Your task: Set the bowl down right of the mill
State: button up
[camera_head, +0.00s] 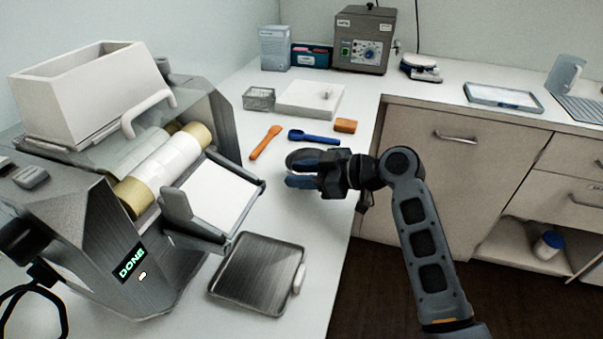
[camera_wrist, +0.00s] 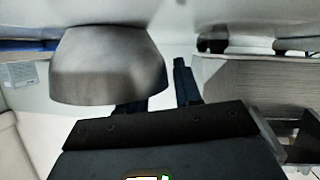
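The mill (camera_head: 95,240) stands at the left of the counter in the head view, with a white hopper (camera_head: 78,95), pale rollers and a lit "DONE" display. My gripper (camera_head: 300,174) is right of the mill, above the counter near its front edge, with its blue fingers pointing left. A grey bowl (camera_head: 303,155) is at the fingers, partly hidden by them. In the wrist view the bowl (camera_wrist: 105,65) covers most of one finger, and the other finger stands close beside its wall.
A metal tray (camera_head: 255,275) lies in front of the mill. An orange spoon (camera_head: 265,142), a blue spoon (camera_head: 314,137), an orange block (camera_head: 345,125) and a white slab (camera_head: 309,98) lie beyond my gripper. Bare counter shows between tray and gripper.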

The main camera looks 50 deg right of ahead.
jog(key=shift+o, duration=0.6)
jog(key=shift+r, duration=0.25)
jog(key=b+v, duration=0.1)
jog(key=v, duration=1.1)
jog(key=shift+f, duration=0.2)
jog(key=shift+s, duration=0.1)
